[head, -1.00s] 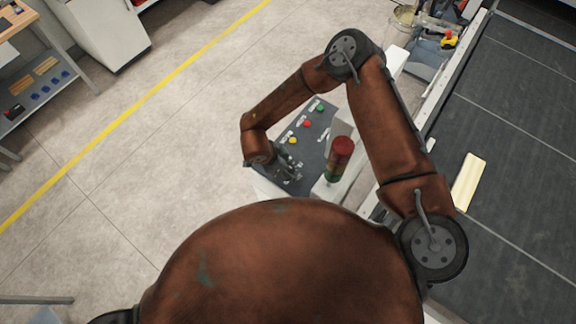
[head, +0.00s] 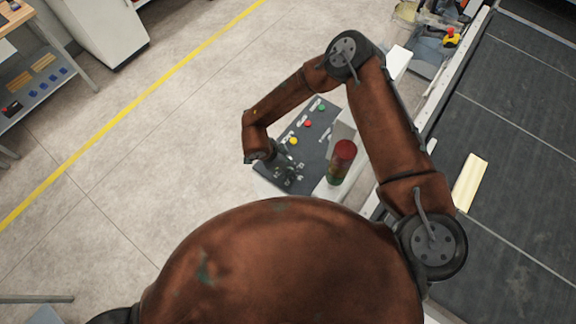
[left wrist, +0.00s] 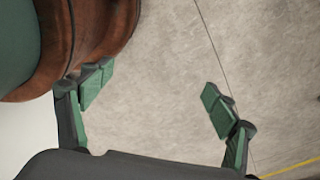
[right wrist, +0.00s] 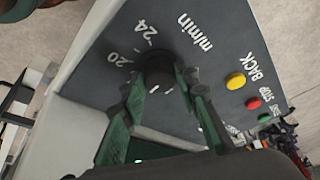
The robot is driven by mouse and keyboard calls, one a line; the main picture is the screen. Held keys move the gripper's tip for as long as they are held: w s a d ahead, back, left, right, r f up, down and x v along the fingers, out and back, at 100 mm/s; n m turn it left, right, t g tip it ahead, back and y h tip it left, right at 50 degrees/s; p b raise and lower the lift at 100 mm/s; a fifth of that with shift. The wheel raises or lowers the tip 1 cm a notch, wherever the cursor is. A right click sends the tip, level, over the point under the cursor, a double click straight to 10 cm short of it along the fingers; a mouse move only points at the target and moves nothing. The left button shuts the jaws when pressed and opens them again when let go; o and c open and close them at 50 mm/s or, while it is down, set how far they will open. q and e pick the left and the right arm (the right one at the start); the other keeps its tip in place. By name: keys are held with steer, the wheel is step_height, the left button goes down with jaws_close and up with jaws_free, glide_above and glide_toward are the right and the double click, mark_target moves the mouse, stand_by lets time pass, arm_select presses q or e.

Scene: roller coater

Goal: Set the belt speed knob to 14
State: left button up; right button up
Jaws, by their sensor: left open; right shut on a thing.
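The belt speed knob (right wrist: 158,66) is a dark round knob on the grey control panel (right wrist: 205,50). In the right wrist view, printed marks 20 and 24 and the word "m/min" show around it. Its pointer and the other marks are hidden or too unclear to read. My right gripper (right wrist: 160,85) is shut on the knob, with a green finger on each side. In the head view the same gripper (head: 284,168) is at the panel's near end, and the knob is hidden there. My left gripper (left wrist: 155,93) is open and empty over bare floor.
Yellow (right wrist: 235,81), red (right wrist: 254,103) and green (right wrist: 265,118) buttons sit beside the knob, near the words BACK and STOP. A red-topped signal light (head: 343,160) stands right of the panel. A dark conveyor belt (head: 520,130) carries a pale board (head: 469,182).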

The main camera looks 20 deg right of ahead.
steer(key=shift+d+f+n+b, duration=0.1)
steer(key=shift+n+b, duration=0.2)
steer(key=shift+b, duration=0.05)
steer(key=shift+n+t, duration=0.3)
steer(key=shift+n+b, duration=0.3)
steer(key=shift+b, duration=0.15)
steer(key=n+t+b, duration=0.1)
steer(key=n+b, duration=0.1)
steer(key=n, duration=0.1)
steer(key=shift+b, duration=0.3)
arm_select(q)
steer(key=f, duration=0.2)
steer(key=w+f, duration=0.1)
steer(key=f, duration=0.1)
steer(key=shift+w+d+f+b, duration=0.1)
steer(key=shift+w+f+b, duration=0.05)
steer(key=shift+f+b, duration=0.2)
arm_select(e)
steer(key=shift+n+t+y, duration=0.3)
steer(key=shift+n+y, duration=0.1)
steer(key=shift+n, duration=0.1)
arm_select(q)
steer(key=shift+f, duration=0.1)
steer(key=shift+w, duration=0.1)
